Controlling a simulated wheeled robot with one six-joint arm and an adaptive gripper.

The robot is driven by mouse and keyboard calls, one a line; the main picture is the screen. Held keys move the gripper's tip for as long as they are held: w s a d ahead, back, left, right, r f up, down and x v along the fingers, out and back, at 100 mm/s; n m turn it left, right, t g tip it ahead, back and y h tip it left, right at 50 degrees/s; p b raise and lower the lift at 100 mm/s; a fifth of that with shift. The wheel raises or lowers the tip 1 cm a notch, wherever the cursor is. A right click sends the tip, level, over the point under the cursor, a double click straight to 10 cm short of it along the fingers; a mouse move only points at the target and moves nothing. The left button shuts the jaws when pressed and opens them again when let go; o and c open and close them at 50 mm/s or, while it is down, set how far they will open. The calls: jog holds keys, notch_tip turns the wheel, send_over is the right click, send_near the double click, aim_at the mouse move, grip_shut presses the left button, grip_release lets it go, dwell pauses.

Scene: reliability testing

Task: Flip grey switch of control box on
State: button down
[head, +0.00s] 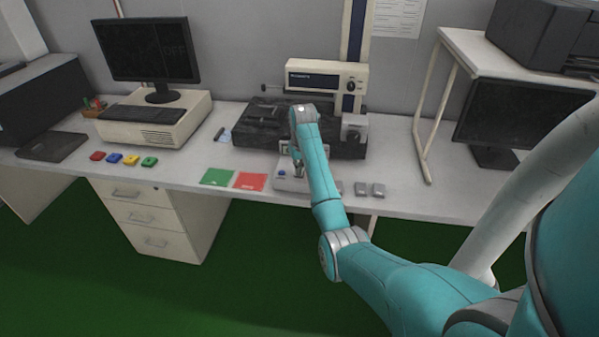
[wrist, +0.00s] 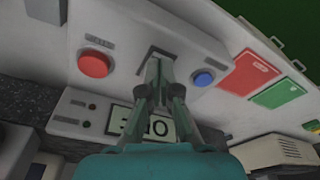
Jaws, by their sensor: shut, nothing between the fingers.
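The control box (head: 288,184) is a pale box on the desk, partly hidden by my arm in the head view. In the wrist view the control box (wrist: 125,30) shows a red button (wrist: 94,64) on the left and a blue button (wrist: 203,78) on the right. Between them is a dark-edged slot or plate (wrist: 153,55), the apparent place of the grey switch. My gripper (wrist: 157,72) is shut and empty, with its tips over this place. The fingers hide the switch, so its position and any contact cannot be told. In the head view my gripper (head: 298,172) points down at the box.
A unit with a partly covered display (wrist: 152,125) stands beside the box. Dark machinery (head: 262,125) is behind it.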

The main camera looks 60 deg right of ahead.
jog(key=shift+r, duration=3.4)
